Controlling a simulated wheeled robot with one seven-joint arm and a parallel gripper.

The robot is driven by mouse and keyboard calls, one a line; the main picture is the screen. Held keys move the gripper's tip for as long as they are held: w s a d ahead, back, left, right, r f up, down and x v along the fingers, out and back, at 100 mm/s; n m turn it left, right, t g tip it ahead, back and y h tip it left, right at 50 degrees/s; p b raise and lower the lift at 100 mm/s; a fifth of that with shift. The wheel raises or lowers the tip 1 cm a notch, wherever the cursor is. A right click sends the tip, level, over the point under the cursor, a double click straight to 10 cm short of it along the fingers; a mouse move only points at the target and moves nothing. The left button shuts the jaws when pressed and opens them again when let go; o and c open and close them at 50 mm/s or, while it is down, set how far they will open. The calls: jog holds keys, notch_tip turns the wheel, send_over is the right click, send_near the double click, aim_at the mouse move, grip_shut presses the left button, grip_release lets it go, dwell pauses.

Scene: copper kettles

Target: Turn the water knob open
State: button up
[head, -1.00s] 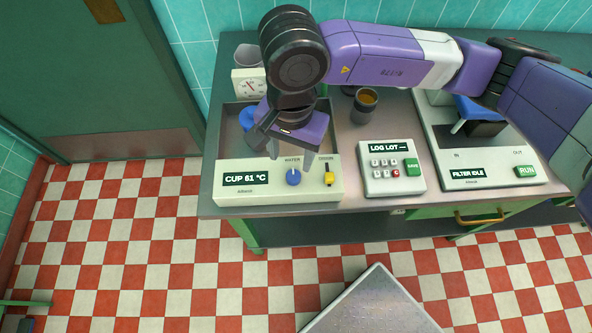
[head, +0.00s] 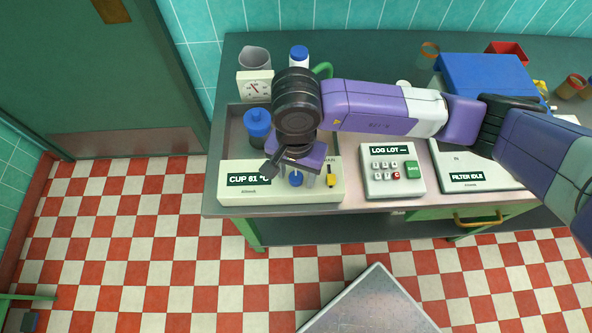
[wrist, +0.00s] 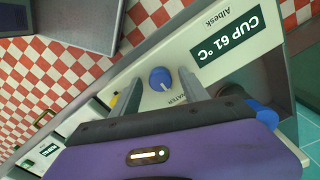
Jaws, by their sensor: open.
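The round blue water knob (head: 296,180) is on the sloped front of the white panel marked "CUP 61 °C" (head: 230,195). My gripper (head: 297,174) is open and empty, pointing down just over the knob. In the wrist view the blue knob (wrist: 160,78) lies between the two finger ends, with a white pointer mark on it. The fingers are on either side of it, and I cannot tell whether they touch it. The "WATER" label is partly hidden by a finger.
A yellow switch (head: 331,173) is close to the right of the knob. A blue-topped vessel (head: 257,123) stands behind the panel, left of my arm. A keypad box (head: 393,172) is to the right. A dial gauge (head: 254,87) stands behind.

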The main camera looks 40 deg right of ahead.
grip_shut()
jog(key=shift+f+b, duration=0.1)
jog(key=shift+b, duration=0.35)
jog(key=m+b, duration=0.3)
jog(key=shift+f+b, duration=0.2)
jog(key=shift+b, duration=0.2)
jog(key=m+b, duration=0.5)
jog(key=b, duration=0.2)
jog(key=m+b, duration=0.5)
jog(key=b, duration=0.3)
jog(key=shift+m, duration=0.4)
jog(key=m+b, duration=0.3)
jog(key=b, duration=0.2)
jog(key=shift+r+m, duration=0.2)
jog(key=shift+m, duration=0.2)
jog(key=shift+r, duration=0.15)
